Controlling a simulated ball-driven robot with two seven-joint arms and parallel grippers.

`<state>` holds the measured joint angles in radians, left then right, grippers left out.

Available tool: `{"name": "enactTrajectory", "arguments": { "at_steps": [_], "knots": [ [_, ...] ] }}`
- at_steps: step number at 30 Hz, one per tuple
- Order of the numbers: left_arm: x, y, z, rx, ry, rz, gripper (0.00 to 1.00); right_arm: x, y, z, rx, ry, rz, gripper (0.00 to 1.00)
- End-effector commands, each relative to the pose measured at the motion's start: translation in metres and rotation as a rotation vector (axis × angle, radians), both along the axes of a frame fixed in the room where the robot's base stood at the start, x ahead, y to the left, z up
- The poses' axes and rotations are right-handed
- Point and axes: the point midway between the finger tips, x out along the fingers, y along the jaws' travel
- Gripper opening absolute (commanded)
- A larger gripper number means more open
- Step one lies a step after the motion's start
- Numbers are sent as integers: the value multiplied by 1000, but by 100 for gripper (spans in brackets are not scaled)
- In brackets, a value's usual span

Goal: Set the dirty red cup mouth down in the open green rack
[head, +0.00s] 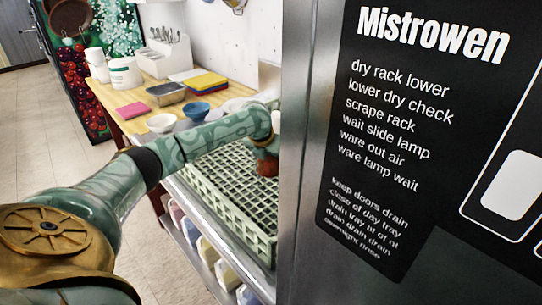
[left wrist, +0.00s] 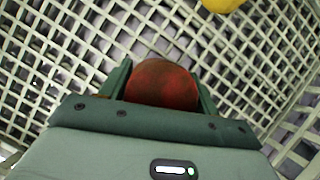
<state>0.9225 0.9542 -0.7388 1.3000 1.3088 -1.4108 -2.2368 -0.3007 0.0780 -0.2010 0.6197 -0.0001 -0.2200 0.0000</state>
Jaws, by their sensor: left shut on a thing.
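The red cup (left wrist: 163,84) sits between the fingers of my left gripper (left wrist: 162,78) in the left wrist view, with dark smudges on its rounded surface. The gripper is shut on it. The open green rack (left wrist: 60,62) spreads out beneath, its lattice filling that view. In the head view my left gripper (head: 266,150) is over the back right of the rack (head: 222,192), and a little of the red cup (head: 268,167) shows there. The steel machine edge hides part of both. I cannot tell whether the cup touches the rack. My right gripper is not in view.
A yellow item (left wrist: 222,4) shows at the top of the left wrist view. The black-panelled machine (head: 420,130) stands close at right. Behind the rack, a wooden counter (head: 140,88) holds bowls, sponges and a cutlery caddy (head: 167,55). The visible rack front is bare.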

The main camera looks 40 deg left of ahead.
Motion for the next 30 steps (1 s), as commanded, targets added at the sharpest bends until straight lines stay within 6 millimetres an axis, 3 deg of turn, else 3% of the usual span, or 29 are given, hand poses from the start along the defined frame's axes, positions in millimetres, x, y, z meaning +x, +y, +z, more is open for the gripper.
{"name": "enactTrajectory", "arguments": {
  "at_steps": [3,4,6,7,17,20,30],
  "knots": [
    [0,0,0,0,1,0,39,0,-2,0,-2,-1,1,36],
    [0,0,0,0,1,0,64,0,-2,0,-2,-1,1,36],
    [0,0,0,0,1,0,84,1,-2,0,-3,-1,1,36],
    [0,0,0,0,1,0,87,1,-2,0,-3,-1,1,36],
    [-2,-1,5,0,0,-1,87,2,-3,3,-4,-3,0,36],
    [-7,-2,19,1,-3,-1,87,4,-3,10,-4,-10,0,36],
    [-47,-14,101,3,-3,-1,87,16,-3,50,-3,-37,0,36]
  ]
}}
